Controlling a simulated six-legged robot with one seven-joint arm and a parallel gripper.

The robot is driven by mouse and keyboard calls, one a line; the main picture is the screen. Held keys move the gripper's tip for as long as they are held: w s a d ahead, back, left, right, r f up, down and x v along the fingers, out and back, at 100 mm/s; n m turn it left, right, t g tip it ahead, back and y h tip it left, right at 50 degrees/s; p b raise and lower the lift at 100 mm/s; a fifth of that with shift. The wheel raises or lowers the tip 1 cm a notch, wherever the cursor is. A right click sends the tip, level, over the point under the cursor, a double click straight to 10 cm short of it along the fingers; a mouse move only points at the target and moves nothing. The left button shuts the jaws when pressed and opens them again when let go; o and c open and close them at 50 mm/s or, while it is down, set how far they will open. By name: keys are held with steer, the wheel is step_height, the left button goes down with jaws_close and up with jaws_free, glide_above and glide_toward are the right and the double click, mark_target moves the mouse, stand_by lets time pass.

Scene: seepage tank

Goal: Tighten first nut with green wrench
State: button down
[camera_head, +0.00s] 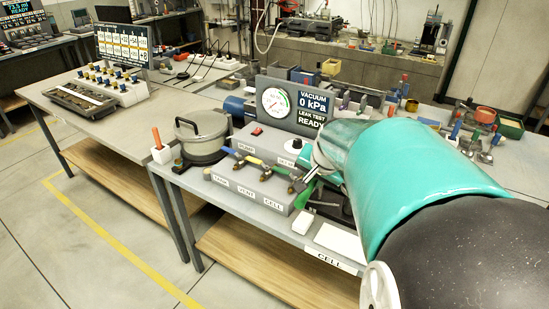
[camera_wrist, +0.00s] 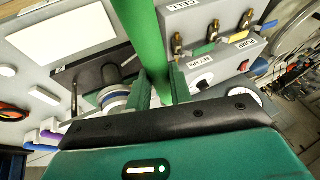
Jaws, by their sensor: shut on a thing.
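My gripper (camera_wrist: 160,92) is shut on the green wrench (camera_wrist: 150,35), whose broad green shaft runs up out of the top of the wrist view. In the head view a small green part of the wrench (camera_head: 303,196) shows below my wrist. My gripper and the wrench hide part of this spot. I cannot make out the first nut or whether the wrench touches it.
The grey valve block (camera_head: 250,185) with its TANK, VENT and CELL valves is close on the left. A metal pot (camera_head: 202,137) stands beyond it. The gauge panel (camera_head: 292,104) reads 0 kPa and READY. A white block (camera_head: 303,222) lies near the bench's front edge.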

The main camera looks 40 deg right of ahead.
steer(key=shift+r, duration=0.7)
stand_by(1.2)
steer(key=shift+r, duration=1.95)
